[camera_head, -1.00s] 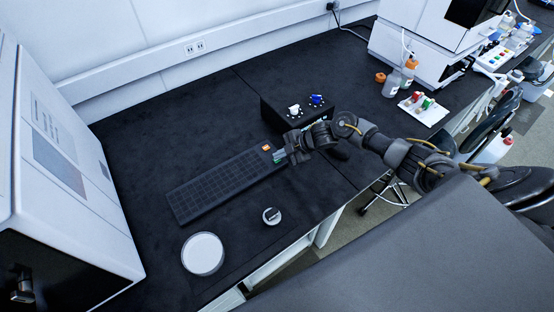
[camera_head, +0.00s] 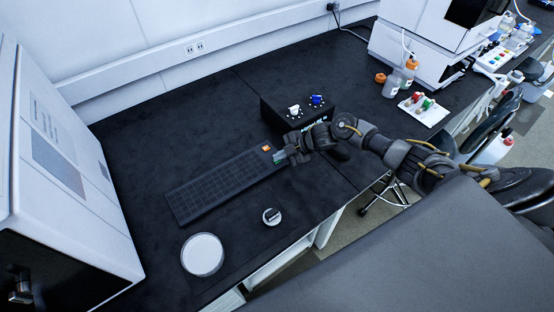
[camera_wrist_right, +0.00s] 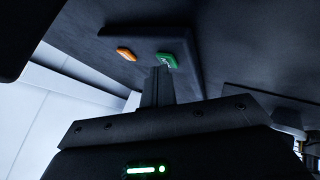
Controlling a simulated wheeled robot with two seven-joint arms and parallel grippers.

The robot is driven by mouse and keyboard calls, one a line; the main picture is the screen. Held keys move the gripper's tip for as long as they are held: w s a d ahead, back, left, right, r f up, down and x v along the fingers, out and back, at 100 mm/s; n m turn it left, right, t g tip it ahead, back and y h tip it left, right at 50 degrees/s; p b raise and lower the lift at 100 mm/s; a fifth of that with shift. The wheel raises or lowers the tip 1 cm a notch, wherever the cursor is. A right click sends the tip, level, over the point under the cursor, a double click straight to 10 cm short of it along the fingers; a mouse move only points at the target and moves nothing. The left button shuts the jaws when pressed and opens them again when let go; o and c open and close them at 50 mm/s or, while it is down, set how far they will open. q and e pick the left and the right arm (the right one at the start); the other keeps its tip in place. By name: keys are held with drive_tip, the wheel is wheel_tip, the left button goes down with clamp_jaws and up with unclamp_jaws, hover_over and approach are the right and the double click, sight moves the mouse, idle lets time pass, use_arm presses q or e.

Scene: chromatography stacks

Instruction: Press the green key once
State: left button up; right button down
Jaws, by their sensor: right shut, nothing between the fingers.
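The green key (camera_wrist_right: 167,61) sits at the end of a dark keyboard (camera_head: 222,187), beside an orange key (camera_wrist_right: 126,54). In the head view the green key (camera_head: 278,157) shows only in part, next to my right gripper (camera_head: 285,156). My right gripper is shut and empty, and its fingertips (camera_wrist_right: 160,72) are right at the near edge of the green key in the wrist view. I cannot tell whether they touch it or whether it is pressed down. My left gripper is not in view.
A black box with a white and a blue knob (camera_head: 316,100) stands behind my right gripper. A small round object (camera_head: 271,217) and a white disc (camera_head: 202,254) lie in front of the keyboard. A white instrument (camera_head: 60,170) stands at left. The bench behind the keyboard is clear.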

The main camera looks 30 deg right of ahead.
drive_tip(key=shift+r+p, duration=0.45)
drive_tip(key=shift+r, duration=0.25)
wheel_tip(320, 180, up, 5)
drive_tip(key=p, duration=0.4)
drive_tip(key=shift+f, duration=0.1)
idle(0.6)
